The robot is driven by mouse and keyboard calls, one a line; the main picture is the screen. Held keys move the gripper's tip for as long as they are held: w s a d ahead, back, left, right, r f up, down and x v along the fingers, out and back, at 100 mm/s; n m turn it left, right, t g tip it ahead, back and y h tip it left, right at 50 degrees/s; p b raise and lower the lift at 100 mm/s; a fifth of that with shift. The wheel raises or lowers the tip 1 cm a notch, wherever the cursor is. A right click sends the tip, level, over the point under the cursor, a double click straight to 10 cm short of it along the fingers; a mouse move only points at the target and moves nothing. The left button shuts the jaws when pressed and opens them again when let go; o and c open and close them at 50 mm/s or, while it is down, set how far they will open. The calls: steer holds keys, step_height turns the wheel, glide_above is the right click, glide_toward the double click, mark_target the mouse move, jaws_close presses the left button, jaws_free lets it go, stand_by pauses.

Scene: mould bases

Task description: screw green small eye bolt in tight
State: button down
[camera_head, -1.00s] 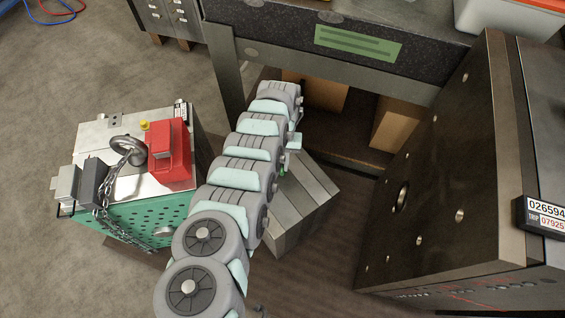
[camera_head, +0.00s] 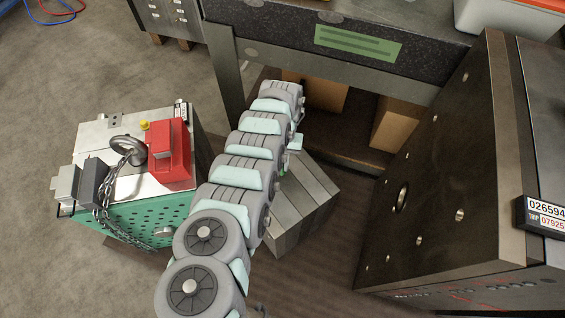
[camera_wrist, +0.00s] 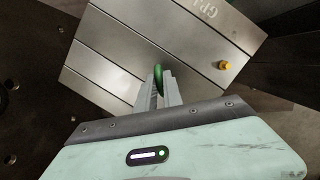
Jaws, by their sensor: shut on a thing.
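The green small eye bolt (camera_wrist: 158,76) shows in the wrist view as a green ring at the tips of my gripper (camera_wrist: 160,88). My gripper is shut on it. The ring is seen nearly edge-on, against the grey steel mould base (camera_wrist: 120,45). The bolt's shank is hidden, so I cannot tell how deep it sits. In the head view a small bit of green (camera_head: 284,171) shows beside my arm, over the grey mould base (camera_head: 310,195). My arm hides most of the gripper there.
A yellow plug (camera_wrist: 224,65) sits on the mould base. A large dark mould plate (camera_head: 440,170) stands close on the right. A green mould base (camera_head: 130,215) with a chain, a large steel eye bolt (camera_head: 128,149) and a red block (camera_head: 168,155) stands left. A granite table (camera_head: 300,35) is behind.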

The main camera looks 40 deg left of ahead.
steer(key=m, duration=0.3)
steer(key=shift+d+r+m+y+p, duration=0.1)
steer(key=shift+r+m+y+p, duration=0.05)
steer(key=shift+m+y+p, duration=0.2)
steer(key=m+y, duration=0.1)
steer(key=m, duration=0.2)
steer(key=shift+g+p, duration=0.35)
steer(key=shift+g, duration=0.05)
steer(key=c, duration=1.4)
jaws_free()
steer(key=shift+m, duration=0.25)
step_height(320, 180, up, 5)
steer(key=p, duration=0.4)
